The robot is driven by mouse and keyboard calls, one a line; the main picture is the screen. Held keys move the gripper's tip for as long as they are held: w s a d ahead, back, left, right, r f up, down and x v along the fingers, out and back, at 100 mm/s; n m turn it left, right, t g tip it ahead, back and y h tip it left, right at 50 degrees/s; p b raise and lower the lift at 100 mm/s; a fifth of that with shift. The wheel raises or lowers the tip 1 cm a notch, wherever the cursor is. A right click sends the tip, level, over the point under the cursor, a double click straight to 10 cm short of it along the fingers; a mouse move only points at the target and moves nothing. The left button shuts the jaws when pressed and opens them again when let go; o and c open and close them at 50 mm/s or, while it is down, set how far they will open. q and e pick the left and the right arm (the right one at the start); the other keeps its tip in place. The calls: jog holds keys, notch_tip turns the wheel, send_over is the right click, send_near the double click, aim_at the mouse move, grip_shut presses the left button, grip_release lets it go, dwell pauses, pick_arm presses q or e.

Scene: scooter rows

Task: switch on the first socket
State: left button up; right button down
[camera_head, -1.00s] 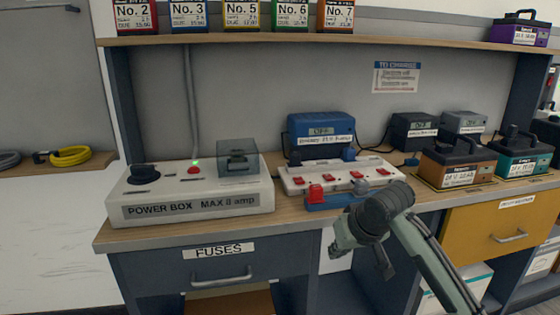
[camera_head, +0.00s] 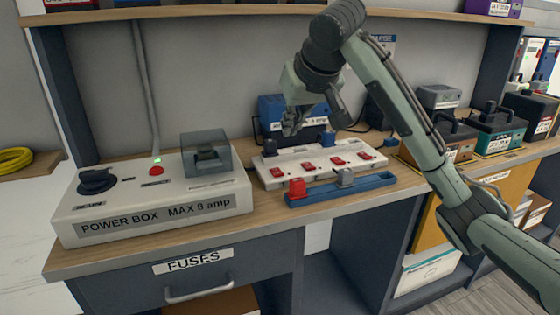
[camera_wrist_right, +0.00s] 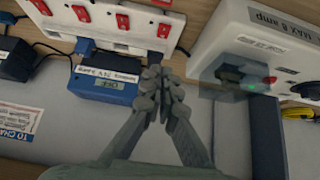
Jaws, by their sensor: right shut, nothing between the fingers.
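A white socket strip (camera_head: 318,160) with several red switches lies on the bench. Its leftmost switch (camera_head: 277,172) is at the end nearest the power box. Whether the switches are on or off is too small to tell. My right gripper (camera_head: 290,128) is shut and empty, above and behind the strip's left part, in front of a blue charger (camera_head: 275,106) that it partly hides. In the right wrist view the shut fingers (camera_wrist_right: 165,78) point toward the strip (camera_wrist_right: 130,40), beside the blue charger (camera_wrist_right: 104,86). My left gripper is not in view.
A white power box (camera_head: 150,200) with a green light and clear cover stands left of the strip. A blue tray (camera_head: 375,182) with a red and a grey piece lies before the strip. Battery packs (camera_head: 495,132) stand at right. A shelf (camera_head: 200,12) runs above.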

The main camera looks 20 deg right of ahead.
send_over(277, 171)
jog(key=s, duration=0.3)
jog(key=f, duration=0.8)
jog(key=shift+w, duration=0.25)
notch_tip(277, 171, down, 2)
jog(key=shift+f, duration=0.25)
jog(key=shift+s+f, duration=0.1)
jog(key=shift+f, duration=0.65)
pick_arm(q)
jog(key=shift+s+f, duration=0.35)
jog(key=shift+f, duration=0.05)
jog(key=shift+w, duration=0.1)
